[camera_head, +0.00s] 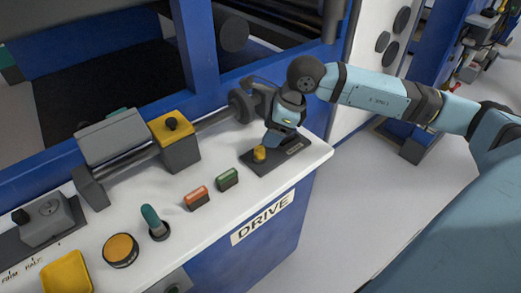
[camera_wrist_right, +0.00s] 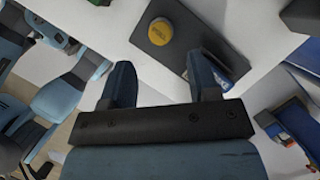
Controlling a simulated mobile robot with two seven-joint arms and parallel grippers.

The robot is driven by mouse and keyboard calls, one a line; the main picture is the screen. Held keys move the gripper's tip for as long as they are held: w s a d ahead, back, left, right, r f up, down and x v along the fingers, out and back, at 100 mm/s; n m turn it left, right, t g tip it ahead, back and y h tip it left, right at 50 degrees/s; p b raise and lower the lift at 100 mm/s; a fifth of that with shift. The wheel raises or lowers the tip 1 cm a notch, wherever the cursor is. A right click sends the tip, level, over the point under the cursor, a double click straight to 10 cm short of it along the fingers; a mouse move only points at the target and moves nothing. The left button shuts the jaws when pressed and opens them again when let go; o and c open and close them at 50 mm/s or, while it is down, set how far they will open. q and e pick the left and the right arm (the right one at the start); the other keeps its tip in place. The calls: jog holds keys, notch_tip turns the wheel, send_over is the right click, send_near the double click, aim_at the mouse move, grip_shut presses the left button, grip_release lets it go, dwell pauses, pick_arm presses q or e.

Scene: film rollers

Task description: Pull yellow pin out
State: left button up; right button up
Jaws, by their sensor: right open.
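The yellow pin (camera_head: 260,153) is a small round yellow knob. It stands upright on a dark plate (camera_head: 262,166) at the right end of the white console top. In the right wrist view the pin (camera_wrist_right: 161,32) shows from above, beyond the fingertips and roughly in line with the gap between them. My right gripper (camera_head: 273,138) is just behind and to the right of the pin in the head view. In the right wrist view my right gripper (camera_wrist_right: 165,78) is open and empty, its two fingers apart. It does not touch the pin there. My left gripper is not in view.
A green button (camera_head: 227,179) and an orange-red button (camera_head: 196,198) sit left of the plate. Further left are a teal lever (camera_head: 152,220) and a round orange knob (camera_head: 121,249). A roller with a yellow block (camera_head: 172,126) lies behind. The console edge is at the right.

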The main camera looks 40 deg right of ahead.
aim_at(261, 149)
jog(key=x, duration=0.7)
jog(key=shift+b, duration=0.4)
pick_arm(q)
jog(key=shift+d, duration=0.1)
pick_arm(e)
grip_shut()
jog(key=shift+r, duration=0.95)
grip_release()
jog(key=shift+f, duration=0.1)
